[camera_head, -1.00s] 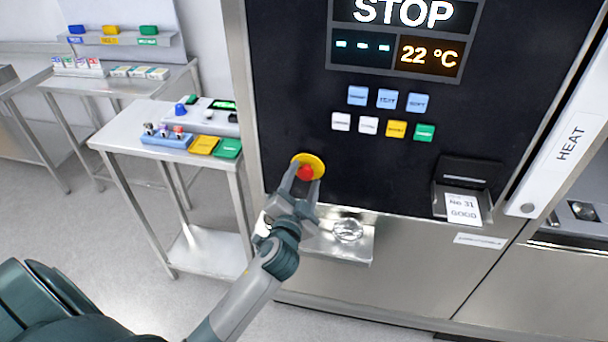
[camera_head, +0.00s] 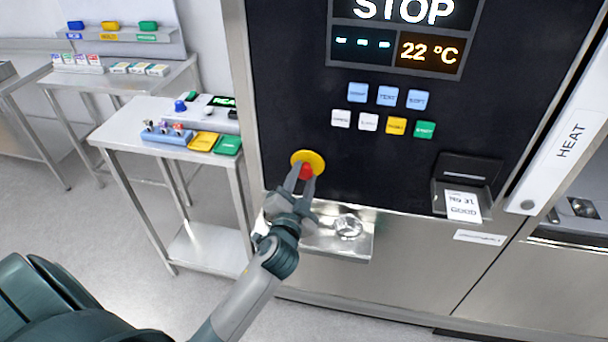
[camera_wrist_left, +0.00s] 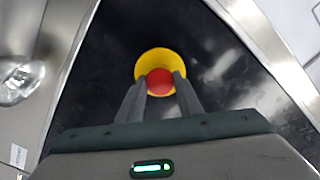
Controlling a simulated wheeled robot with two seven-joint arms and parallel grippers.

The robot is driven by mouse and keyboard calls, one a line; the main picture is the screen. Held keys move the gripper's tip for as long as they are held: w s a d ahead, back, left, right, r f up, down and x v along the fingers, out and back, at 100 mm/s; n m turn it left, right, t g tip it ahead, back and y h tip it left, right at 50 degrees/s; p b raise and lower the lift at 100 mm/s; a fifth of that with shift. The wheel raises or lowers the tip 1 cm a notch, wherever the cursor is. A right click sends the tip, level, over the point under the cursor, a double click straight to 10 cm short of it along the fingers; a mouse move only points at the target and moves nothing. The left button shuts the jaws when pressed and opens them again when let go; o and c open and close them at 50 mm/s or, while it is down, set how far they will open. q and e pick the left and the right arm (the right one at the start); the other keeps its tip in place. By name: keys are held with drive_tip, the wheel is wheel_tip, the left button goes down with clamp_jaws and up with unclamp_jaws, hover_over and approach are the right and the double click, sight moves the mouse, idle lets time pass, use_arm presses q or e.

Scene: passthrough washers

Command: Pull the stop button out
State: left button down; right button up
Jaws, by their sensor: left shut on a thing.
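The stop button (camera_head: 306,171) is a red knob on a round yellow plate (camera_head: 312,157), low on the left of the black machine panel (camera_head: 290,100). My left gripper (camera_head: 301,178) is at the button, with one finger on each side of the red knob, shut on it. In the left wrist view the red knob (camera_wrist_left: 160,82) sits between the two fingertips (camera_wrist_left: 161,88), in front of the yellow plate (camera_wrist_left: 160,60). The display reads STOP (camera_head: 405,10). My right gripper is not in view.
A metal shelf with a round clear dish (camera_head: 348,227) sticks out just below and right of my left gripper. A small steel table (camera_head: 140,140) with coloured blocks stands to the left. A printed slip (camera_head: 463,206) hangs at the right of the panel.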

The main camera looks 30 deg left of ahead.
use_arm(q)
drive_tip(key=shift+f, duration=0.15)
drive_tip(key=c, duration=1.2)
unclamp_jaws()
drive_tip(key=shift+s, duration=0.15)
drive_tip(key=shift+d, duration=0.1)
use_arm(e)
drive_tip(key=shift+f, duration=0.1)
use_arm(q)
drive_tip(key=b+v, duration=0.5)
drive_tip(key=v, duration=1.2)
drive_tip(key=shift+s+r, duration=0.25)
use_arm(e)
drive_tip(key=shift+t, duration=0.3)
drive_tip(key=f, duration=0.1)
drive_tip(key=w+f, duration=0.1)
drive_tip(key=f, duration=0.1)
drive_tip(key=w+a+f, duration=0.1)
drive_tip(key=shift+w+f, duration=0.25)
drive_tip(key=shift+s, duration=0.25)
